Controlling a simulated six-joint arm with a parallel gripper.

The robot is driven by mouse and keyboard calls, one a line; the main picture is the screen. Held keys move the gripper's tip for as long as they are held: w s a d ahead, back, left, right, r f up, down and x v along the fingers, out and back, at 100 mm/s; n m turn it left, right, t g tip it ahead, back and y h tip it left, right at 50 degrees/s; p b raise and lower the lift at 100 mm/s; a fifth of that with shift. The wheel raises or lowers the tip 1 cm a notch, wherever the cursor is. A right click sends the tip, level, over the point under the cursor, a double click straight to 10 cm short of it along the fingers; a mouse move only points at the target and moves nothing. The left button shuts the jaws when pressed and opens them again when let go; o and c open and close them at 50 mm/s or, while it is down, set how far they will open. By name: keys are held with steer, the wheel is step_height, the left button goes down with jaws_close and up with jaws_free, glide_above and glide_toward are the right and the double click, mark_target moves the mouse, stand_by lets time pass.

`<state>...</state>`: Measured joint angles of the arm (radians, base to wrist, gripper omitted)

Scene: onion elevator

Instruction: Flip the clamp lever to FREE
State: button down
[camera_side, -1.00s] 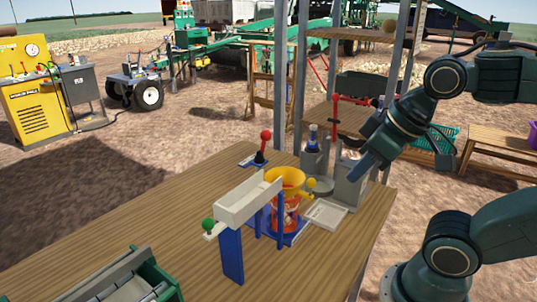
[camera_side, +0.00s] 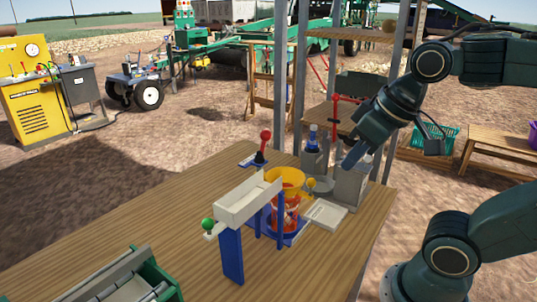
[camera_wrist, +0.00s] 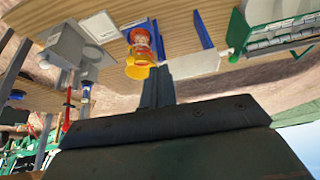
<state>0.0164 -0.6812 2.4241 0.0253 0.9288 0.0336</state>
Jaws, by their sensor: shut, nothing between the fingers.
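Several levers are in view, and no label is legible, so I cannot tell which is the clamp lever. A red-knobbed lever (camera_side: 265,147) stands upright on a blue plate at the back of the table. A green knob (camera_side: 208,225) is at the near end of the white trough, and a yellow knob (camera_side: 311,183) is beside the yellow funnel (camera_side: 285,179). My gripper (camera_side: 350,164) is shut and empty, pointing down-left near the grey block at the table's right. In the wrist view my gripper (camera_wrist: 157,84) shows its fingers together below the funnel (camera_wrist: 138,71).
The white trough (camera_side: 243,205) stands on blue supports mid-table. A red-patterned container (camera_side: 287,214) sits under the funnel. A grey block (camera_side: 350,187), a red T-handle (camera_side: 336,108) and a metal post (camera_side: 298,80) crowd the right back.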

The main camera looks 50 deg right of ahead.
steer(key=w+d+r+m+g+h, duration=0.1)
steer(key=w+d+r+m, duration=0.35)
steer(key=w, duration=0.35)
steer(key=m+g, duration=0.4)
steer(key=m, duration=0.6)
glide_above(263, 146)
steer(key=d, duration=0.7)
steer(key=f, duration=0.1)
steer(key=shift+w+d+f+m, duration=0.3)
steer(key=shift+w+f+m, duration=0.1)
steer(key=shift+f, duration=0.25)
steer(key=shift+f, duration=0.25)
step_height(263, 146, down, 10)
steer(key=shift+s+a+r, duration=0.1)
steer(key=shift+a+r, duration=0.3)
steer(key=shift+a, duration=0.35)
steer(key=shift+a+r, duration=0.35)
steer(key=shift+a, duration=0.4)
